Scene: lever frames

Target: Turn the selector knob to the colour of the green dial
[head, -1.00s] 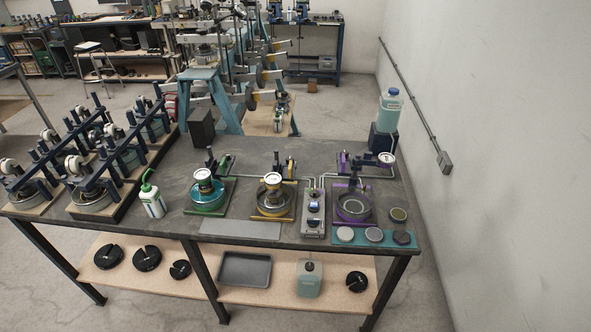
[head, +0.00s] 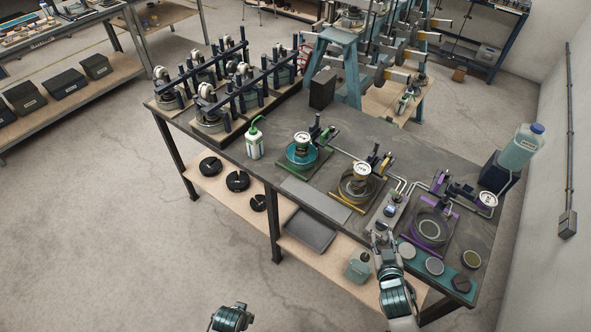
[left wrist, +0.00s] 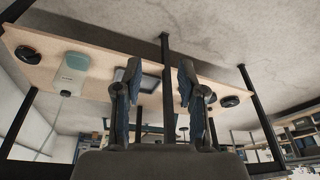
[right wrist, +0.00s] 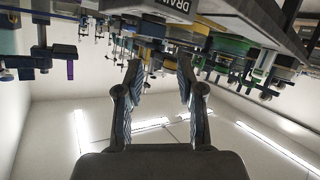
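A grey control box (head: 401,202) with small dark and blue fittings stands at the table's front edge; the selector knob is too small to make out clearly. The dial on the green base (head: 302,139) is left of it, the dial on the yellow base (head: 361,170) is nearer, and the purple station's dial (head: 488,199) is to the right. My right gripper (head: 382,238) is just in front of the box, apparently apart from it. In the right wrist view it is open and empty (right wrist: 158,75), with the box's DRAIN label (right wrist: 180,5) above. My left gripper (left wrist: 160,78) is open and empty.
The table (head: 245,172) holds a green-capped bottle (head: 254,142), a flat grey plate (head: 315,200) and round discs (head: 434,266) on a teal strip. A large bottle (head: 521,147) stands at the right.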

